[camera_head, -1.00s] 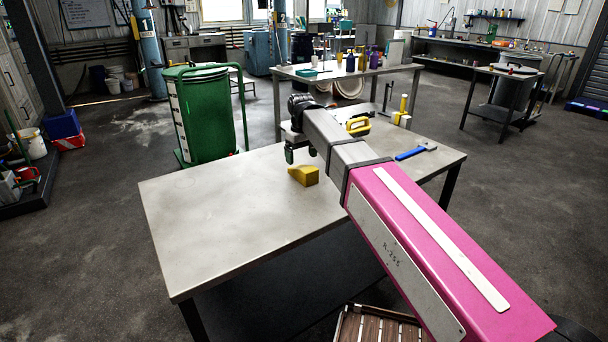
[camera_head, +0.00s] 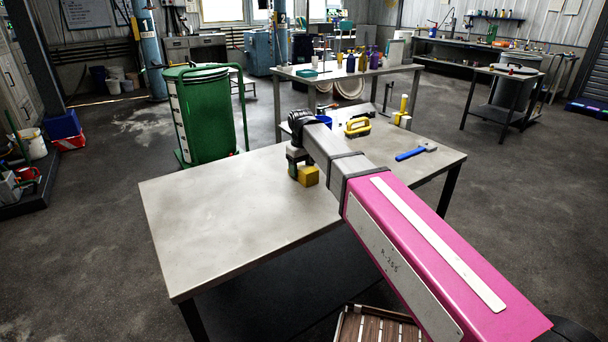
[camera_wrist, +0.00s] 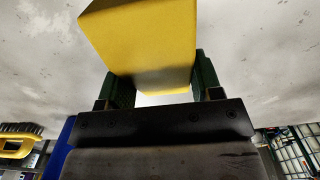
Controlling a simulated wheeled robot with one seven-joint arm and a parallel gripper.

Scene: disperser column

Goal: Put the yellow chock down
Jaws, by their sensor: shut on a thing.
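A blue-handled tool (camera_head: 415,152) lies on the table to the right, and a yellow-handled brush (camera_head: 358,126) at the back. A green cabinet (camera_head: 208,115) stands behind the table. The left and front of the tabletop are clear.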

